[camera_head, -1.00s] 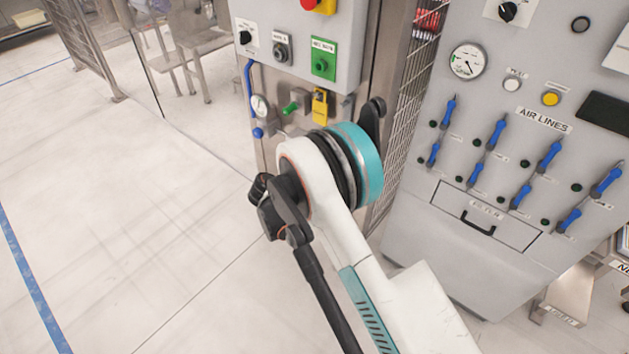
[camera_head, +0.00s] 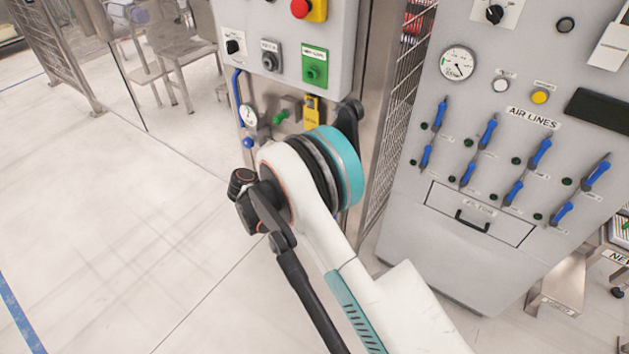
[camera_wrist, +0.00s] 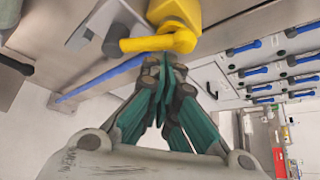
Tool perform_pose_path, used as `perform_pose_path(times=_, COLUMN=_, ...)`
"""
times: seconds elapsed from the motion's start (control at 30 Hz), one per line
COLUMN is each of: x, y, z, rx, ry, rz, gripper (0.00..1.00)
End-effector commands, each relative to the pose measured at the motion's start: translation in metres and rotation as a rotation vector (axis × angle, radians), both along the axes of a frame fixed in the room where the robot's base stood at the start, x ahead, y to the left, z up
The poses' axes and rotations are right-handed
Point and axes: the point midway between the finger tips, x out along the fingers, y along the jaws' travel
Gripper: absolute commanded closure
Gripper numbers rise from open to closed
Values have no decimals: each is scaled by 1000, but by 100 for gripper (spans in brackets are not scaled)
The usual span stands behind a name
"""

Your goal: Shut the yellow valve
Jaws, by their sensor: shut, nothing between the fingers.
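The yellow valve (camera_head: 311,113) sits on the grey post below the control box in the head view, partly behind my arm. In the wrist view the yellow valve (camera_wrist: 173,20) is at the top, with its yellow handle (camera_wrist: 160,43) running sideways to the left. My gripper (camera_wrist: 162,62) is shut and empty. Its fingertips are just below the handle in the picture; I cannot tell whether they touch it. My gripper is hidden behind my arm in the head view.
The control box (camera_head: 345,55) with a red button (camera_head: 300,8) and green switch (camera_head: 315,66) is above the valve. The AIR LINES panel (camera_head: 400,225) stands at right. Floor at left is clear.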

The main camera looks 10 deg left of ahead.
Motion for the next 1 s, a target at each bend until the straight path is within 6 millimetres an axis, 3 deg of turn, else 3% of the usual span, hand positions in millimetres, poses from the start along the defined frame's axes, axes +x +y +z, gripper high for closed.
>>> perform_pose_path(times=1.0, x=8, y=20, z=15, rx=2, ry=-2, rz=2, gripper=100)
